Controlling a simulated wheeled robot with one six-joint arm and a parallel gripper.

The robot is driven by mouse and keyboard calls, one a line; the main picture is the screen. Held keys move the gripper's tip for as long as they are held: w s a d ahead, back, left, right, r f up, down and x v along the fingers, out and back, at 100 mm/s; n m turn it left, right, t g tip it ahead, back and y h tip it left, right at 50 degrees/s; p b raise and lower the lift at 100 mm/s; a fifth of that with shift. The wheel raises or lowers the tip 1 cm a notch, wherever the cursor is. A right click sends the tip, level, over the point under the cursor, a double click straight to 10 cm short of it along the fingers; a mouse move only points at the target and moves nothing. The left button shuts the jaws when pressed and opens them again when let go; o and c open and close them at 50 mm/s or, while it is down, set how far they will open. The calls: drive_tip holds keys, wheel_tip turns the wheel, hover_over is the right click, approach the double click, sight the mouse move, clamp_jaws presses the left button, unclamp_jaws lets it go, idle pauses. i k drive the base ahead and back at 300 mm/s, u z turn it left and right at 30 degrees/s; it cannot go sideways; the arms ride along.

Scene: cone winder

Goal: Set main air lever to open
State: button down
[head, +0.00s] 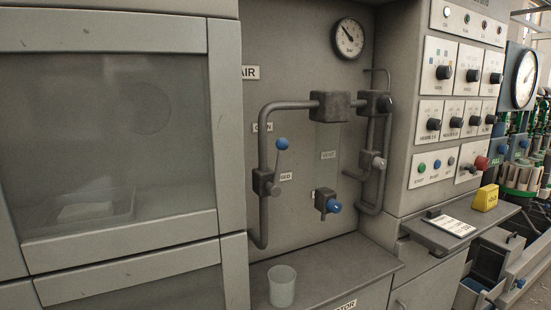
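A lever with a blue ball knob (282,144) sits on a valve body (263,183) on the left vertical pipe, below the AIR label (250,72). Its handle points up, tilted slightly right. A small label (263,127), partly hidden by the pipe, is up and left of the knob and seems to read OPEN. Another partly covered label (286,176), ending in "SED", is to the right of the valve body. My gripper is not in view.
A second valve with a blue knob (333,207) and a grey-knobbed valve (378,163) are to the right. A pressure gauge (348,38) hangs above. A translucent cup (282,286) stands on the ledge (340,265) below. A glass-fronted cabinet (228,120) borders the left.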

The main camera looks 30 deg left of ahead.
sight(274, 189)
drive_tip(key=u, duration=0.85)
drive_tip(key=i, duration=1.1)
drive_tip(key=z, duration=0.7)
